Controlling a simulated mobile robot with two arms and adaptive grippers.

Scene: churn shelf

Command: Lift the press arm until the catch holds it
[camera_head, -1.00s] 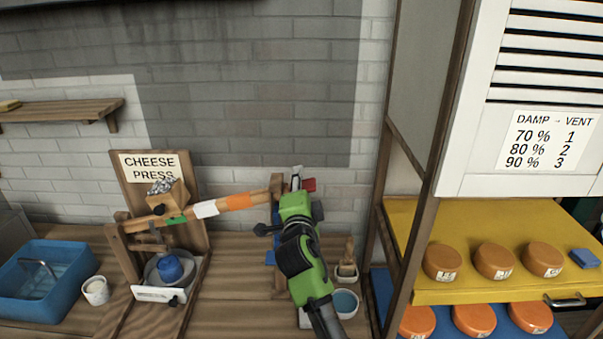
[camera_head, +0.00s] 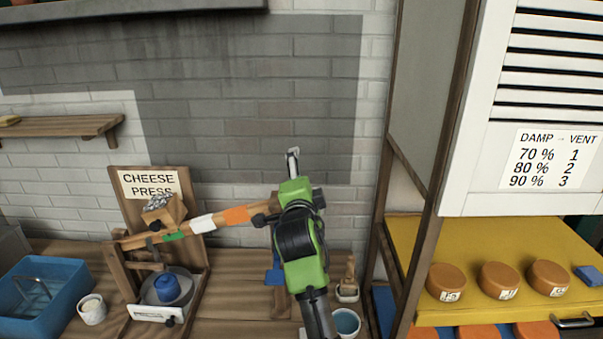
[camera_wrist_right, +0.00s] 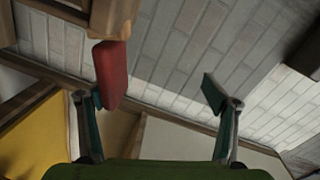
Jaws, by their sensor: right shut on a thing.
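The press arm (camera_head: 203,223) is a wooden bar with green, white and orange (camera_head: 237,215) bands, sloping up to the right from the cheese press frame (camera_head: 126,275). The catch cannot be made out behind my gripper. My left gripper is out of view.
A blue basin (camera_head: 48,290) and a cup (camera_head: 92,309) stand left of the press. A blue-lidded pot (camera_head: 167,288) sits under the arm. At right are a shelf post (camera_head: 440,160) and a yellow shelf (camera_head: 480,312) with cheeses. The wall above is clear.

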